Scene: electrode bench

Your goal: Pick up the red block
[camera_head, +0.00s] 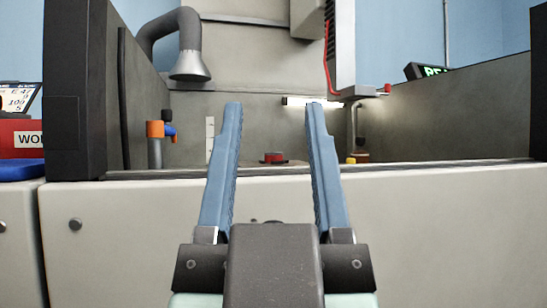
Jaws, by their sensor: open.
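My gripper (274,108) is in the middle of the picture, with its two blue fingers pointing forward. They stand wide apart with nothing between them. A small red object (273,156), which looks like the red block, sits on the bench beyond the fingers. It shows in the gap between them and sits on or against something dark and low. It is too small to make out its exact shape, and its lower part is partly hidden by the bench's front edge.
The bench's raised front edge (420,166) runs across the view. Dark side walls (82,90) flank the bench. A white column (342,50) hangs at right, above a yellow-based fitting (357,158).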

